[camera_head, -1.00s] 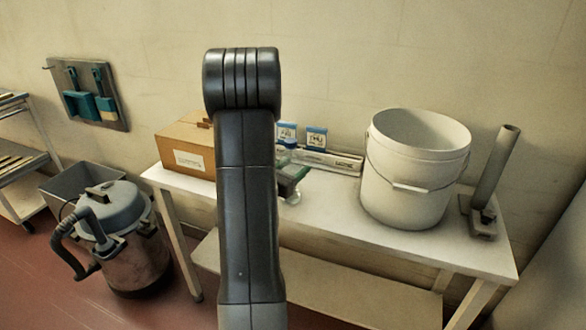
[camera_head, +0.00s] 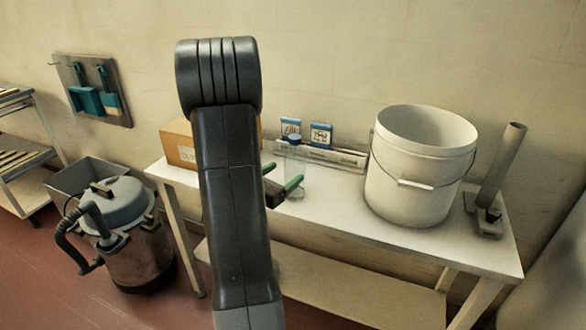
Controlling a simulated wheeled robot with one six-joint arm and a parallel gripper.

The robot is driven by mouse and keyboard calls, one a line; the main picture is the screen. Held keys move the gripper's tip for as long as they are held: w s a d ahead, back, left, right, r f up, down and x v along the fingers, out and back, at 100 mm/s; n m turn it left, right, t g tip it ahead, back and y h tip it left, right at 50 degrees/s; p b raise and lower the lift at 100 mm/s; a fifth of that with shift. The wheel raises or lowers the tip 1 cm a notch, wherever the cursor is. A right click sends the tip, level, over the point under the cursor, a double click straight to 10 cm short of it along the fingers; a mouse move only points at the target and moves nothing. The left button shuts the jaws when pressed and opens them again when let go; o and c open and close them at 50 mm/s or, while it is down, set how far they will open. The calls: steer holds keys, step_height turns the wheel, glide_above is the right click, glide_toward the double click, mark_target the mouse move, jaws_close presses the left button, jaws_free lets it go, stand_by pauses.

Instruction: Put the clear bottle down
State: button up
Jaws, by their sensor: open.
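The clear bottle (camera_head: 297,172) with a blue cap appears upright on the white table (camera_head: 335,205), right of my arm. My gripper (camera_head: 283,176), with green fingertips, is open at the bottle's left side. One fingertip is at the front of the bottle and the other is farther back. My arm hides most of the gripper's body, and I cannot tell whether a finger touches the bottle.
A large white bucket (camera_head: 415,165) stands right of the bottle, with a grey tube on a stand (camera_head: 497,185) beyond it. Small blue-and-white boxes (camera_head: 320,134) and a long tray (camera_head: 335,156) are behind. A cardboard box (camera_head: 180,145) is partly hidden at left.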

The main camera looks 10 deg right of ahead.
mark_target(297, 158)
steer(key=shift+v, duration=2.6)
steer(key=shift+w+d, duration=0.1)
steer(key=x, duration=1.2)
steer(key=shift+f, duration=0.3)
steer(key=shift+r+p, duration=0.5)
steer(key=shift+r, duration=0.7)
